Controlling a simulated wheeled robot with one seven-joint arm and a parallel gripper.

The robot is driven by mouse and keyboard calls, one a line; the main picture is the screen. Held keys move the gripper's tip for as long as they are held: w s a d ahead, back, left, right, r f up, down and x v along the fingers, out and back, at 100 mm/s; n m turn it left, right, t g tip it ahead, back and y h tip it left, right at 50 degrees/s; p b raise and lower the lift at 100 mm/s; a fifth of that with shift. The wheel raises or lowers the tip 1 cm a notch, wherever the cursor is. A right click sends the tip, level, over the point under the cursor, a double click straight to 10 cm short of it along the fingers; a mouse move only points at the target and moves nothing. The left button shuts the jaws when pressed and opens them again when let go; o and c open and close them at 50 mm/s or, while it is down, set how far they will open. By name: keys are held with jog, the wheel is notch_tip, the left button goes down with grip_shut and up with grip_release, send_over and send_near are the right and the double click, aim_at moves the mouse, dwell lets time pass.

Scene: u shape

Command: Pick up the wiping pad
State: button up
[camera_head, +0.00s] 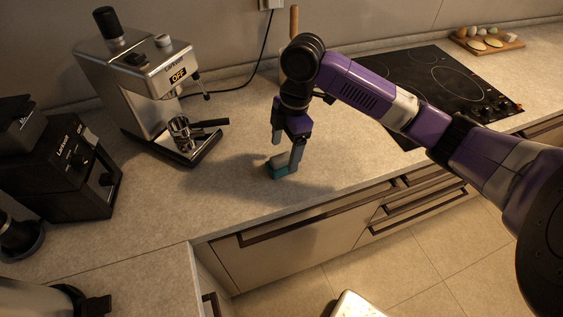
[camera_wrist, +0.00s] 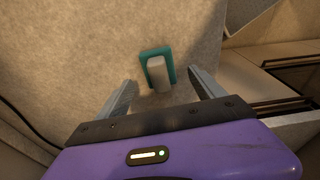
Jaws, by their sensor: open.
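The wiping pad (camera_head: 279,169) is a small teal block with a grey top part, lying on the counter near its front edge. In the wrist view the wiping pad (camera_wrist: 158,70) shows as a teal rectangle with a pale grey handle-like piece on it. My gripper (camera_head: 286,154) points down over it, partly covering it in the head view. In the wrist view my gripper (camera_wrist: 165,85) has its fingers apart, one to the left and one to the right of the pad. I cannot tell whether a finger touches it.
A coffee machine (camera_head: 150,85) and a black grinder (camera_head: 70,165) stand to the left. A black cooktop (camera_head: 440,82) is to the right, with a board of food (camera_head: 486,41) behind. The counter's front edge and drawers (camera_head: 310,225) lie close to the pad.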

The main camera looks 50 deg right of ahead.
aim_at(282, 156)
jog(key=shift+w+a+f+p, duration=0.1)
jog(key=shift+f+p, duration=0.05)
jog(key=shift+f, duration=0.6)
jog(key=shift+w+a+f+p, duration=0.1)
jog(key=shift+a+f+p, duration=0.05)
jog(key=shift+f, duration=0.55)
jog(key=shift+w+a+f+p, duration=0.1)
jog(key=shift+f+p, duration=0.05)
jog(key=shift+f, duration=0.6)
jog(key=c, duration=1.5)
jog(key=shift+o, duration=0.2)
jog(key=shift+r, duration=0.15)
notch_tip(282, 156, up, 20)
jog(key=b, duration=0.1)
